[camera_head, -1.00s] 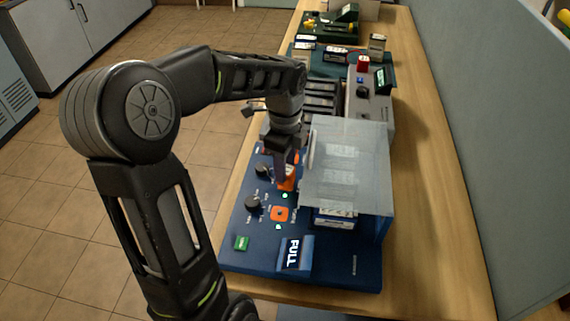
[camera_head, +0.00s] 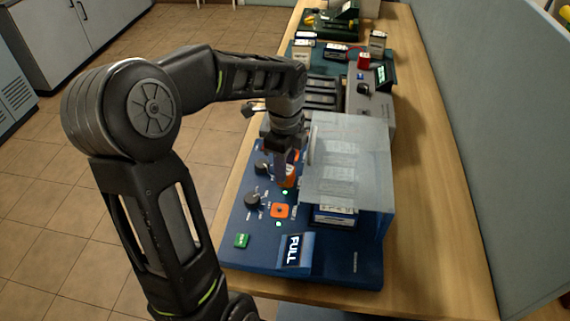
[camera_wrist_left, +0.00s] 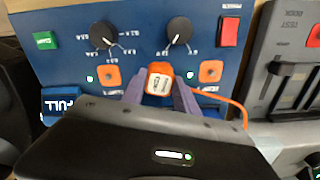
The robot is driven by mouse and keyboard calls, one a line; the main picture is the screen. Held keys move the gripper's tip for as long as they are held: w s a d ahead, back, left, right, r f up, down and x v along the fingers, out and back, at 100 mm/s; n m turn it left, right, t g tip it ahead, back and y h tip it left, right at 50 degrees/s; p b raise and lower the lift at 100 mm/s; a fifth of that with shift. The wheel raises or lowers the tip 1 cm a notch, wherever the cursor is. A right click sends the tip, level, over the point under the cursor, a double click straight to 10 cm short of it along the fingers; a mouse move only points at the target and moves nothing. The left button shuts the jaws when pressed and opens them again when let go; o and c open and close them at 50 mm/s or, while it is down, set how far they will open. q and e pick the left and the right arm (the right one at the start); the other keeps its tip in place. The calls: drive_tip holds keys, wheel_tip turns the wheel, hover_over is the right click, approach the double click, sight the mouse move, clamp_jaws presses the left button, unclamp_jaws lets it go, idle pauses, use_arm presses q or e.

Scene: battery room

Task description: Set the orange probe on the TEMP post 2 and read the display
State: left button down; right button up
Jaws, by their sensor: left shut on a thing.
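The orange probe (camera_wrist_left: 159,78) is between the purple fingers of my left gripper (camera_wrist_left: 160,93), which is shut on it. In the head view the probe (camera_head: 289,180) is low over the blue panel (camera_head: 240,217); I cannot tell if it touches. In the wrist view it lies between two orange square posts, one on the left (camera_wrist_left: 112,77) and one on the right (camera_wrist_left: 210,72), apart from both. The post labels are unreadable. The display (camera_head: 294,251) reads FULL; it is partly visible in the wrist view (camera_wrist_left: 62,105). My right gripper is not in view.
A clear cover (camera_head: 345,165) stands right beside my left gripper. Dark knobs (camera_head: 253,201), a green button (camera_head: 241,240) and a red switch (camera_wrist_left: 229,31) are on the panel. A grey device (camera_head: 372,105) stands behind. The wooden bench (camera_head: 430,220) is clear on the right.

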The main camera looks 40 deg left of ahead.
use_arm(q)
drive_tip(key=c, duration=1.2)
unclamp_jaws()
wheel_tip(320, 180, up, 8)
drive_tip(key=p, duration=0.7)
drive_tip(key=shift+r, duration=0.15)
wheel_tip(320, 180, up, 3)
drive_tip(key=shift+f+p, duration=0.15)
drive_tip(key=shift+p, duration=0.9)
